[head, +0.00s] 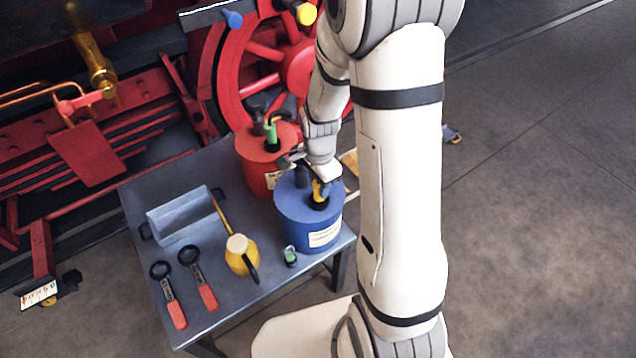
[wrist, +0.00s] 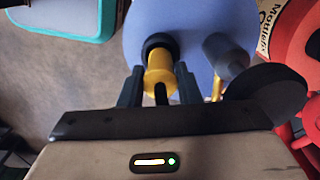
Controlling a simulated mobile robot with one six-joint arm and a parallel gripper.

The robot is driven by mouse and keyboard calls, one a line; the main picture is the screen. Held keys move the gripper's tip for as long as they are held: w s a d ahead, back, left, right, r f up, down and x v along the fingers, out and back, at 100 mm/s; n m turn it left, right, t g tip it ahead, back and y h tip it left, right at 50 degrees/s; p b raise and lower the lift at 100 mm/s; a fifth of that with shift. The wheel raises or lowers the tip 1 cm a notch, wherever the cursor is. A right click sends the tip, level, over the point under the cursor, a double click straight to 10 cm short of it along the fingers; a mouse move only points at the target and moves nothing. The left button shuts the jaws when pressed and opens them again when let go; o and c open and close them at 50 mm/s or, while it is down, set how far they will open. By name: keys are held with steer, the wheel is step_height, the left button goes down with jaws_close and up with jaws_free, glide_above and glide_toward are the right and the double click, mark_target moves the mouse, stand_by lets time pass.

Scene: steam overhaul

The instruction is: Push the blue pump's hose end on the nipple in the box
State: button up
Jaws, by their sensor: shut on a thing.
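The blue pump (head: 296,207) is a blue drum with a pale label at the table's right corner. Its top also shows in the wrist view (wrist: 195,20). My gripper (head: 318,178) is over the drum's top. In the wrist view its two dark fingers (wrist: 158,88) are shut on a yellow cylinder (wrist: 160,70) with a black ring at its far end; it looks like the hose end. In the head view this yellow piece (head: 320,190) sits at the drum top; I cannot tell whether it is lifted clear. I cannot make out the nipple or its box for certain.
A red pump (head: 262,170) stands behind the blue one. The table (head: 215,285) also holds a grey trough (head: 183,218), a yellow jug (head: 240,252), a small green-topped piece (head: 290,256) and two red-handled tools (head: 205,292). Red wheel and frame parts (head: 235,85) stand behind.

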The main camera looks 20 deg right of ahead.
steer(key=shift+r+p, duration=2.1)
steer(key=shift+r, duration=0.7)
steer(key=shift+f, duration=0.1)
